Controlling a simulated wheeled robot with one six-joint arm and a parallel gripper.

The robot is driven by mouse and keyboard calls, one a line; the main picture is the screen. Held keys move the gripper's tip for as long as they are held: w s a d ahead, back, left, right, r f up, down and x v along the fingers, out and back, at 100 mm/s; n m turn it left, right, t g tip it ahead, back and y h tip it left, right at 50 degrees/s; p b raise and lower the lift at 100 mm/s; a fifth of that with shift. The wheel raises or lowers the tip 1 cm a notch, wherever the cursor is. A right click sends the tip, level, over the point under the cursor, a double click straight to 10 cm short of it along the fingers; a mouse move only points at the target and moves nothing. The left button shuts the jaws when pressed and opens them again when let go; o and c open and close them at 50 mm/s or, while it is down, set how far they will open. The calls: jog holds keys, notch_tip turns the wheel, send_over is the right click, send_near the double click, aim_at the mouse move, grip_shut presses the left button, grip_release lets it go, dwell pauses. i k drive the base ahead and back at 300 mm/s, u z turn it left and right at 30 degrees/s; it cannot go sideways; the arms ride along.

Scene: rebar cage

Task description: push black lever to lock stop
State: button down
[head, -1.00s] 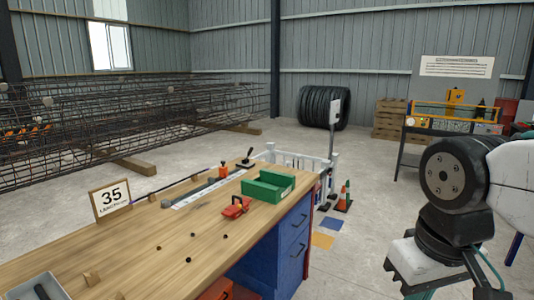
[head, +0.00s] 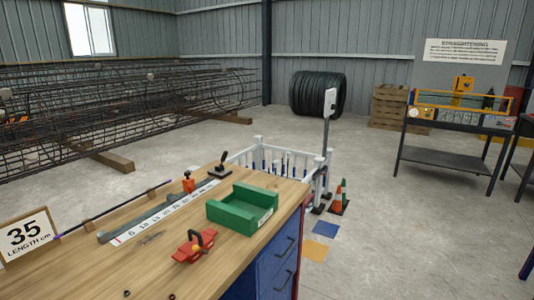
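A black lever (head: 223,159) stands tilted on a dark base plate near the far end of the wooden bench (head: 90,275). An orange stop block (head: 189,183) sits beside the grey rail of the numbered measuring scale (head: 160,213), just left of the lever. Whether the stop is locked cannot be told. A red tool with a black handle (head: 194,246) lies nearer on the bench. My gripper is not in view, so its opening and place cannot be seen.
A green open tray (head: 243,208) stands right of the scale. A sign reading 35 (head: 26,236) stands at the left. A white fence (head: 285,162), traffic cones (head: 339,196) and a dark worktable (head: 447,158) stand beyond.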

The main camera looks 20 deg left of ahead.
aim_at(225, 154)
jog(key=z, duration=0.05)
jog(key=i, duration=0.7)
jog(key=u, duration=0.7)
jog(key=i, duration=0.8)
jog(key=u, duration=0.6)
